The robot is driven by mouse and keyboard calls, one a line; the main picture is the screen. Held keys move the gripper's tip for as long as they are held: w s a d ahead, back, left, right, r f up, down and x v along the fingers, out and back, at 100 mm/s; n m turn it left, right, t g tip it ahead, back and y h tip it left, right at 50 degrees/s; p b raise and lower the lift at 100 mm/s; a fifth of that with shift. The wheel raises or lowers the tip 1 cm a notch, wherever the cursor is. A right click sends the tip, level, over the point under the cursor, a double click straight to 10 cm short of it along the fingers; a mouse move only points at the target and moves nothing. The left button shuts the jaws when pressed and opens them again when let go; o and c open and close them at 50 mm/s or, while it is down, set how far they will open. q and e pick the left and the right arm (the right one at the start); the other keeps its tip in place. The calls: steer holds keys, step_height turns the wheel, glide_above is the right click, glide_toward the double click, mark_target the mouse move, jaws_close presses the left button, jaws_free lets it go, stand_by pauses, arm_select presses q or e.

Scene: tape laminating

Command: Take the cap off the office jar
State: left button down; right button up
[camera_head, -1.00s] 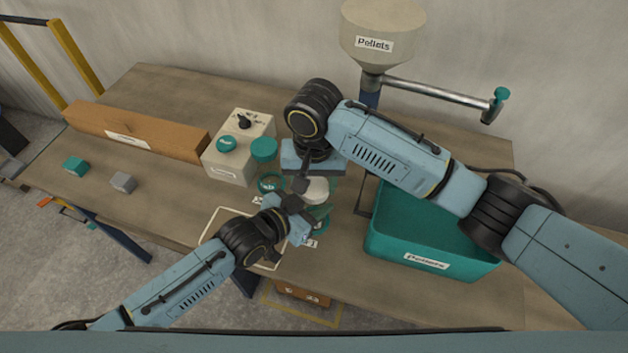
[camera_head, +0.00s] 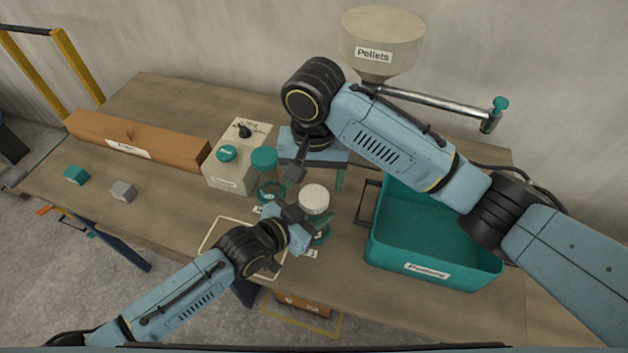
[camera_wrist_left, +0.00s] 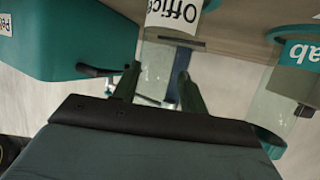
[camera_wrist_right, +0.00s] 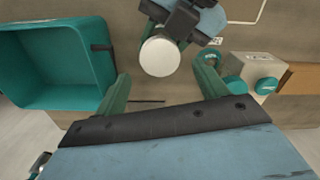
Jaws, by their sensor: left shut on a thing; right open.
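The office jar (camera_head: 321,232) is clear with a teal base, and a round white cap (camera_head: 314,197) sits on its top. My left gripper (camera_head: 312,222) is shut on the jar's body from the near left. In the left wrist view the jar's "Office" label (camera_wrist_left: 174,12) shows past the fingers. My right gripper (camera_head: 318,178) is open and empty, above and behind the cap. In the right wrist view the white cap (camera_wrist_right: 160,55) lies between and beyond the open fingers. The arms hide part of the jar.
A second jar with a teal cap (camera_head: 264,159) stands left of the right gripper, close by. A beige box with a teal button (camera_head: 232,170) is beside it. A teal crate (camera_head: 432,271) stands right and a pellet hopper (camera_head: 382,35) behind. A pale outlined square (camera_head: 217,229) lies in front.

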mark_target(315, 197)
step_height(315, 197, up, 2)
steer(key=shift+r+m, duration=0.25)
steer(key=shift+m, duration=0.95)
step_height(315, 197, down, 8)
steer(key=shift+r, duration=0.15)
steer(key=c, duration=1)
steer(key=n, duration=0.3)
